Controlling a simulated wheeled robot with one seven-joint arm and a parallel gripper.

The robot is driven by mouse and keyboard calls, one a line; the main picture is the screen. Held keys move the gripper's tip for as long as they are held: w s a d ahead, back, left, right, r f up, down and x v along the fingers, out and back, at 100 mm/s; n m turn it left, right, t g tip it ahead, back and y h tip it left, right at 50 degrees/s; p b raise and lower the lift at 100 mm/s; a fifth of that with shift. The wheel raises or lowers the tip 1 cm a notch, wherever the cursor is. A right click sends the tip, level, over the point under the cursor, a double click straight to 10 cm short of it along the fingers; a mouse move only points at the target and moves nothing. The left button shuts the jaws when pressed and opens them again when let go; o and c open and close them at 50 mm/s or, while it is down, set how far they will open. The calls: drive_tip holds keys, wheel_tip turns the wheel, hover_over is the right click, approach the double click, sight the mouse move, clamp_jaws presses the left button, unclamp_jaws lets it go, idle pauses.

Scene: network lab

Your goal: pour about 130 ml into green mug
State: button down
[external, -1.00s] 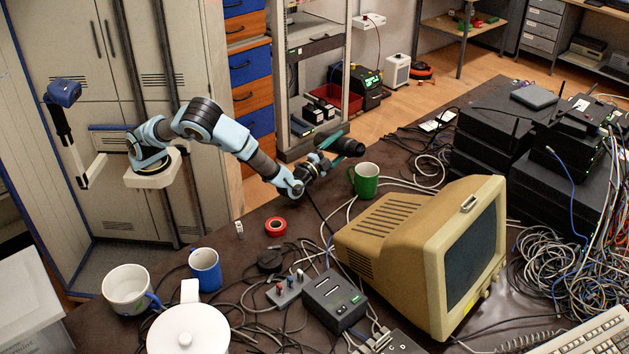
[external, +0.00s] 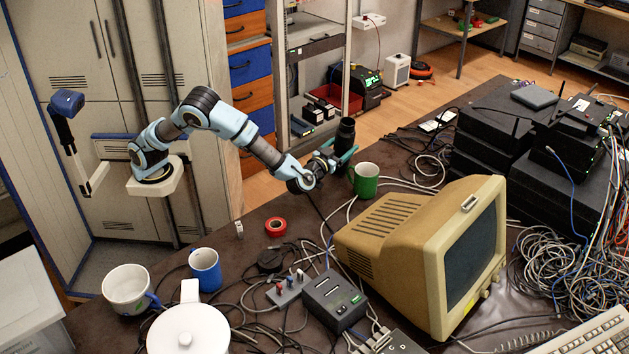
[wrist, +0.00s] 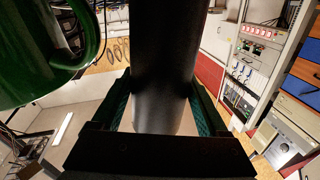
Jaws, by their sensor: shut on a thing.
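The green mug (external: 366,184) stands upright on the dark table, left of the upper part of the monitor. It also fills the upper left of the wrist view (wrist: 30,60), with its handle showing. My gripper (external: 338,158) is shut on a black cylindrical container (external: 346,131), held close to upright just left of and behind the mug. In the wrist view, the container (wrist: 165,65) stands between both fingers of my gripper (wrist: 160,108). Its mouth and contents are hidden, and so is the mug's liquid level. No stream of liquid shows.
A beige monitor (external: 425,255) stands right of the mug, with cables around it. Red tape (external: 276,226), a blue mug (external: 205,271), a white mug (external: 127,291) and a white pot (external: 186,332) are at the left. Stacked black network boxes (external: 545,170) stand at the right.

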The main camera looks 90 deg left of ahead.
sight(340, 133)
drive_tip(key=shift+n, duration=0.9)
drive_tip(key=shift+r+p, duration=1.4)
drive_tip(key=shift+r, duration=1.6)
